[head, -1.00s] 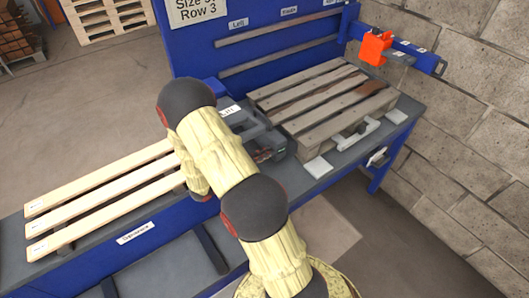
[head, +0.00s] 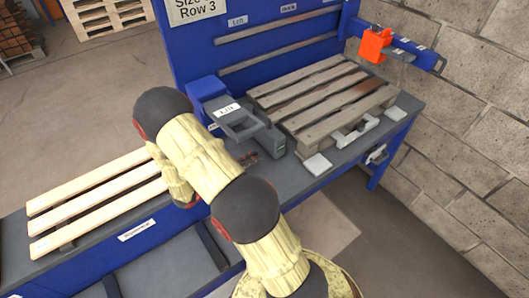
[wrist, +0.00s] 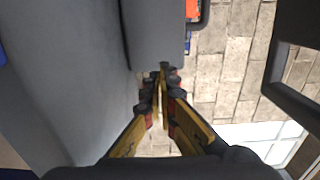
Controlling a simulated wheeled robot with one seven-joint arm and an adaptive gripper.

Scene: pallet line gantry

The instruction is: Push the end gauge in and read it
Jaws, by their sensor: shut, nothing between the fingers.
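An orange block (head: 375,46) with a grey tongue sits on the blue rail (head: 425,60) at the back right; I take it for the end gauge, but its label is too small to read. An orange piece (wrist: 193,10) also shows at the top of the wrist view. My gripper (head: 250,157) is shut and empty, low beside the grey lift unit (head: 268,140) and well short of the orange block. In the wrist view its yellow fingers (wrist: 163,80) meet at the tips, below a grey block (wrist: 155,35). My arm hides part of the bench.
A weathered pallet (head: 325,95) lies on the bench, right of the lift unit. Pale slats (head: 95,200) lie at the left. A blue panel (head: 250,30) stands behind and a block wall (head: 485,130) stands at the right. A dark handle (wrist: 285,65) shows in the wrist view.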

